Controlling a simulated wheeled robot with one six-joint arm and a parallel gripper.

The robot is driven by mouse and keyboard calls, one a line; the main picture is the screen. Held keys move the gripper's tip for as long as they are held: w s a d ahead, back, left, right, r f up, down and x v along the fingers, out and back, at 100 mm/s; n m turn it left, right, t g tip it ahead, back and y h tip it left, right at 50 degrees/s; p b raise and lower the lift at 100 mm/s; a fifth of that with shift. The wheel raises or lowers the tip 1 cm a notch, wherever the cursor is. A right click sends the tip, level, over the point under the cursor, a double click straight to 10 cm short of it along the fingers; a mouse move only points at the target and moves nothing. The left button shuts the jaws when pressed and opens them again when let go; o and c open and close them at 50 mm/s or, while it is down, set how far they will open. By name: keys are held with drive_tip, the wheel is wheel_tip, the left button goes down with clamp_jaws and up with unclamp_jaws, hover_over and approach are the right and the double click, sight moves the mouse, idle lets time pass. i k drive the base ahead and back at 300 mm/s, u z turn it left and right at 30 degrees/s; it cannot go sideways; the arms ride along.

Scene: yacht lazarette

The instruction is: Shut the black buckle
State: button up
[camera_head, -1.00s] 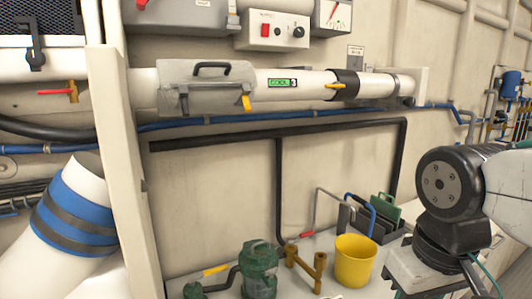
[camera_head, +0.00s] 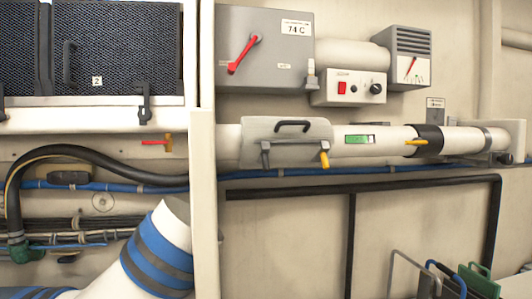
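A grey cover (camera_head: 236,143) with a black handle sits on the white pipe. Two buckles hang at its lower edge: a dark grey or black one (camera_head: 265,154) at left and a yellow one (camera_head: 324,156) at right, its tip hanging lower. Black latches also show on the black mesh panel at upper left, one at its right end (camera_head: 146,104) and one cut by the picture's left edge (camera_head: 3,108). I cannot tell surely whether any of these is open or shut. My gripper is not in view.
A grey box with a red lever (camera_head: 264,70) and a switch box (camera_head: 348,88) are above the pipe. A white post (camera_head: 204,225) stands left of the cover. A striped blue-and-grey hose (camera_head: 160,250) and black hose (camera_head: 90,160) are lower left.

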sight(264, 158)
drive_tip(key=k, duration=1.3)
drive_tip(key=z, duration=0.65)
drive_tip(key=i, duration=1.55)
drive_tip(key=u, duration=0.75)
